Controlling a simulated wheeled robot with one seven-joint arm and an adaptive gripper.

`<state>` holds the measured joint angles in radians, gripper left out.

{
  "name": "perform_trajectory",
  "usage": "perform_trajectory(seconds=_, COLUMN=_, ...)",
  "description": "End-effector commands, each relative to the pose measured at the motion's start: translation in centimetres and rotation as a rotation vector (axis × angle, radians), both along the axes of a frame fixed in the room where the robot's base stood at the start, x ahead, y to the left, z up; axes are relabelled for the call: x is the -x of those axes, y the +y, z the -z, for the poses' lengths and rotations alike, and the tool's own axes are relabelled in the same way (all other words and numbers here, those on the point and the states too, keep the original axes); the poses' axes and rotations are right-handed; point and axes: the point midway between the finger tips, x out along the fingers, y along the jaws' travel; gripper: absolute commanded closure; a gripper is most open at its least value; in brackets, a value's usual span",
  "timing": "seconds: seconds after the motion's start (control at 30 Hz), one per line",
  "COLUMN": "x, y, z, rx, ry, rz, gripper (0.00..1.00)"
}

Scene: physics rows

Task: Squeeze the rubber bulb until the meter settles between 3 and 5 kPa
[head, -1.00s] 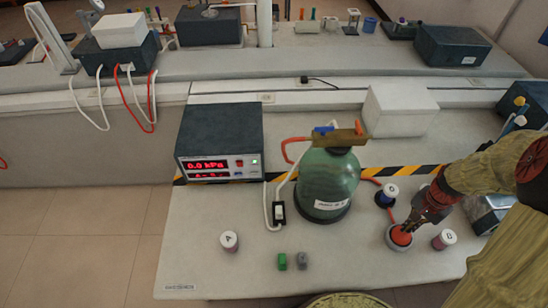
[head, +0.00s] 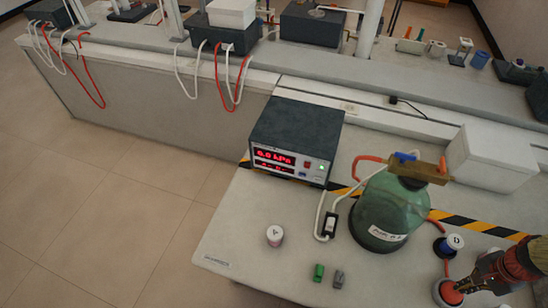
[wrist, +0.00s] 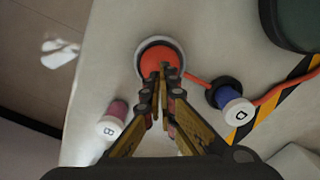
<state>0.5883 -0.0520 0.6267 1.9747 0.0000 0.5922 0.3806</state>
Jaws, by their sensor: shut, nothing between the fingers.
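The orange rubber bulb (head: 451,293) sits in a pale round holder at the lower right of the bench; it also shows in the wrist view (wrist: 157,54). My gripper (wrist: 163,75) is shut with its fingertips together, overlapping the near part of the bulb in the wrist view. Nothing is between the fingers. In the head view my gripper (head: 464,288) is beside or just over the bulb; whether it touches cannot be told. The meter (head: 292,140) shows red digits that look like 0.0 kPa. A red tube runs from the bulb toward the green glass bottle (head: 388,212).
Container B (wrist: 112,122) is in the wrist view. Container A (head: 274,235) stands at the left. Green (head: 318,272) and grey (head: 338,279) blocks lie in front. A white switch (head: 329,225) is beside the bottle.

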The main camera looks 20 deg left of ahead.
Motion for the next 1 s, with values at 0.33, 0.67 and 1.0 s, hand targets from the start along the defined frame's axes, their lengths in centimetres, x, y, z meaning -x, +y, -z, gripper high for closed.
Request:
perform_trajectory(seconds=0.33, x=0.0, y=0.0, z=0.3, rx=0.0, ry=0.0, rz=0.0, gripper=1.0)
perform_trajectory(seconds=0.67, x=0.0, y=0.0, z=1.8, rx=-0.001, ry=0.001, rz=0.0, gripper=1.0)
perform_trajectory(seconds=1.0, x=0.0, y=0.0, z=3.3, rx=-0.001, ry=0.001, rz=0.0, gripper=1.0)
